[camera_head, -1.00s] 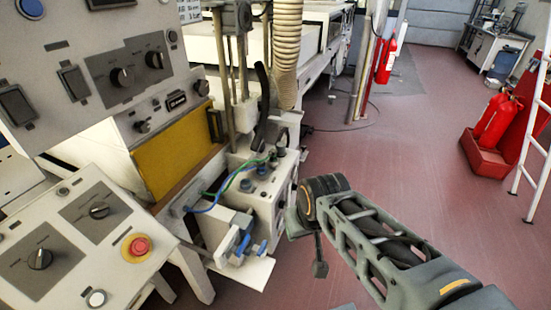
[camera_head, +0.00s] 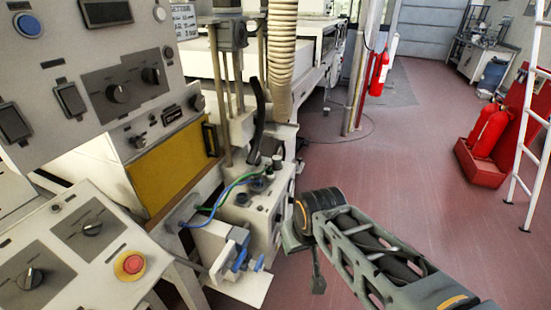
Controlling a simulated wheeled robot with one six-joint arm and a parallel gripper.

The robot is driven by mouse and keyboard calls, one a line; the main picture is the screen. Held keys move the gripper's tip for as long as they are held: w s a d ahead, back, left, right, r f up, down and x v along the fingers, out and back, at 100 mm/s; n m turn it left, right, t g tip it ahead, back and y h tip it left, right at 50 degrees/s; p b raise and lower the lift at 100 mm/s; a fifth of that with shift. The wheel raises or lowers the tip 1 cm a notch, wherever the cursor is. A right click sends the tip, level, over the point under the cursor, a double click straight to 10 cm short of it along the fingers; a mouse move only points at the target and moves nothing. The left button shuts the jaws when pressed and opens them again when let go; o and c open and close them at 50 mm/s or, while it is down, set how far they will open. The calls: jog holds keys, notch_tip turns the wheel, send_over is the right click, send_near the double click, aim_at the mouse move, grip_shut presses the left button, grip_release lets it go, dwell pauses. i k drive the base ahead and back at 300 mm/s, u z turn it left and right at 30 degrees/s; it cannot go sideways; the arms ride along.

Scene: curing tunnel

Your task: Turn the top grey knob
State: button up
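Several dark grey knobs show. The upper panel of the white machine carries a left knob (camera_head: 118,92) and a right knob (camera_head: 151,75). The sloped lower panel has an upper knob (camera_head: 92,227) and a lower knob (camera_head: 30,278). A small white box with hoses (camera_head: 262,208) has small dark knobs (camera_head: 277,162) on top. I cannot tell for certain which is the top grey knob. My gripper (camera_head: 305,255) is right of the white box, apart from all panel knobs. Its fingers point partly away and are partly hidden, so its opening is unclear.
A red emergency button (camera_head: 130,265) sits on the lower panel. A yellow plate (camera_head: 175,165) and a beige corrugated hose (camera_head: 281,60) are on the machine. Red extinguishers (camera_head: 488,130) and a white ladder (camera_head: 530,150) stand at right. The red floor (camera_head: 400,180) between is clear.

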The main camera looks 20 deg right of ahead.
aim_at(277, 160)
jog(key=z, duration=1.45)
jog(key=i, duration=1.95)
jog(key=u, duration=3)
